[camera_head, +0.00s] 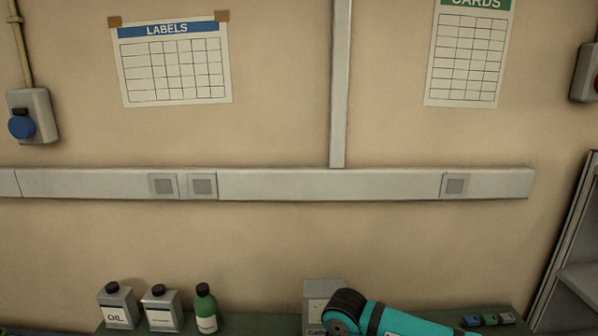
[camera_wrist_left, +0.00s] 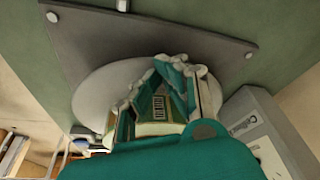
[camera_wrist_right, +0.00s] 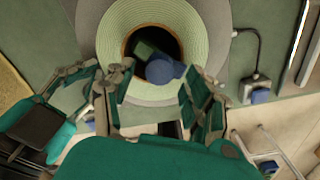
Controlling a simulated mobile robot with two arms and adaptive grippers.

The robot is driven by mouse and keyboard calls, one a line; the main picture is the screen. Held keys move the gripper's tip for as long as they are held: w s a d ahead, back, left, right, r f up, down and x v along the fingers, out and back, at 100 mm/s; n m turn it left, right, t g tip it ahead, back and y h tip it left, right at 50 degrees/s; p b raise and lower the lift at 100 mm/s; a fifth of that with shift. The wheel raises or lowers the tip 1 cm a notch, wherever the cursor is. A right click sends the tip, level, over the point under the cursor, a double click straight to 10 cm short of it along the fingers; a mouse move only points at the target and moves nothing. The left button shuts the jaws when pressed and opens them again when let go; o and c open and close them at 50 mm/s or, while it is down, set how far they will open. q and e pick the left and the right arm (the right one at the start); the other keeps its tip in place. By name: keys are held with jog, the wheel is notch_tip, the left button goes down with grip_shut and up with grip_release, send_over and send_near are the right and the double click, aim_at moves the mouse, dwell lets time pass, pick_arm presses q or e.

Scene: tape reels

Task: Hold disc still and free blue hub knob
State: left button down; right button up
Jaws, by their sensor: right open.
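In the right wrist view a round disc (camera_wrist_right: 110,40) with pale green and cream rings lies around a dark hub opening. The blue hub knob (camera_wrist_right: 161,69) is at the lower right of that opening, beside a dark green piece. My right gripper (camera_wrist_right: 157,92) is open, its fingers spread left and right just below the knob, not closed on it. In the left wrist view my left gripper (camera_wrist_left: 155,88) is in front of a pale round surface (camera_wrist_left: 88,98) on a dark grey plate. Its fingertips overlap in the view, so its opening and any contact are unclear. The head view shows neither disc nor grippers.
In the head view, oil cans (camera_head: 118,308), a green bottle (camera_head: 206,310) and a grey box (camera_head: 322,297) stand by the wall. Small coloured blocks (camera_head: 487,320) lie at right. In the right wrist view a cable (camera_wrist_right: 256,52) runs right of the disc.

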pick_arm(q)
jog(key=shift+s+f, duration=0.1)
jog(key=shift+f, duration=0.1)
pick_arm(e)
jog(key=shift+f, duration=0.2)
pick_arm(q)
jog(key=shift+a, duration=0.1)
pick_arm(e)
jog(key=m, duration=0.3)
jog(key=shift+m, duration=0.4)
jog(key=m, duration=0.4)
jog(key=shift+m, duration=0.4)
jog(key=m, duration=0.9)
jog(key=shift+s+a+f, duration=0.1)
jog(key=shift+a+m, duration=0.15)
jog(key=shift+m, duration=0.15)
jog(key=shift+d+m, duration=0.25)
jog(key=shift+m, duration=0.15)
jog(key=shift+f, duration=0.3)
